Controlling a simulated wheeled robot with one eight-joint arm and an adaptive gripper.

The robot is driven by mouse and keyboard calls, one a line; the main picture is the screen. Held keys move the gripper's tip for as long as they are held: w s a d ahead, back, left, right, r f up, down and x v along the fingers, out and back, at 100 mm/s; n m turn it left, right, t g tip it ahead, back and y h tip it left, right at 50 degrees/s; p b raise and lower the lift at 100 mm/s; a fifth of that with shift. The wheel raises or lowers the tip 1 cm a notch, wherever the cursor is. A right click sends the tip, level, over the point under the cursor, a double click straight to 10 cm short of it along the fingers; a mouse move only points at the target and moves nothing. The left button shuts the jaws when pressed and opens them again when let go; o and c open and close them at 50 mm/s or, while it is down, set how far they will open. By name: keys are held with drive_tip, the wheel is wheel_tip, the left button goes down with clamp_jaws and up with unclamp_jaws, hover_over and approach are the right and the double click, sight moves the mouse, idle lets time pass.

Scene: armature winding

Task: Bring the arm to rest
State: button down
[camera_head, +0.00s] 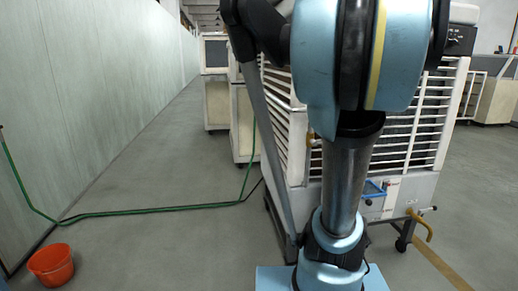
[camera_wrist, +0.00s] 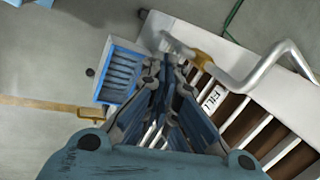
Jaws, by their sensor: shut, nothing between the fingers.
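My arm (camera_head: 345,180) stands upright close in front of the camera in the head view, with its blue joint housings and dark metal link filling the middle. My gripper (camera_wrist: 161,66) shows in the wrist view with its dark fingers shut and nothing between them. In that view it hangs over a white slatted machine marked FILL (camera_wrist: 212,100), with a silver pipe (camera_wrist: 240,85) close to the right of the fingertips. I cannot tell whether the fingertips touch anything. The gripper cannot be made out in the head view.
The white slatted machine (camera_head: 425,125) stands close behind my arm on wheels. A blue-framed grille (camera_wrist: 122,72) lies left of the fingers. A green hose (camera_head: 150,210) crosses the floor near an orange bucket (camera_head: 51,265). The aisle along the left wall is otherwise open.

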drive_tip(key=s+a+f+n, duration=0.2)
drive_tip(key=s+f+n, duration=0.2)
drive_tip(key=f, duration=0.5)
drive_tip(key=s+a+f+n+g+h, duration=0.1)
drive_tip(key=s+a+f+n, duration=0.1)
drive_tip(key=s+f+n, duration=0.2)
drive_tip(key=s+a+f+n+h, duration=0.1)
drive_tip(key=s+a+f+n, duration=0.2)
drive_tip(key=f, duration=1.1)
drive_tip(key=s+n, duration=0.2)
drive_tip(key=s, duration=0.3)
drive_tip(key=shift+s+f, duration=0.3)
drive_tip(key=shift+s, duration=0.1)
drive_tip(key=shift+w+f, duration=0.2)
drive_tip(key=shift+w, duration=0.3)
drive_tip(key=shift+s, duration=0.1)
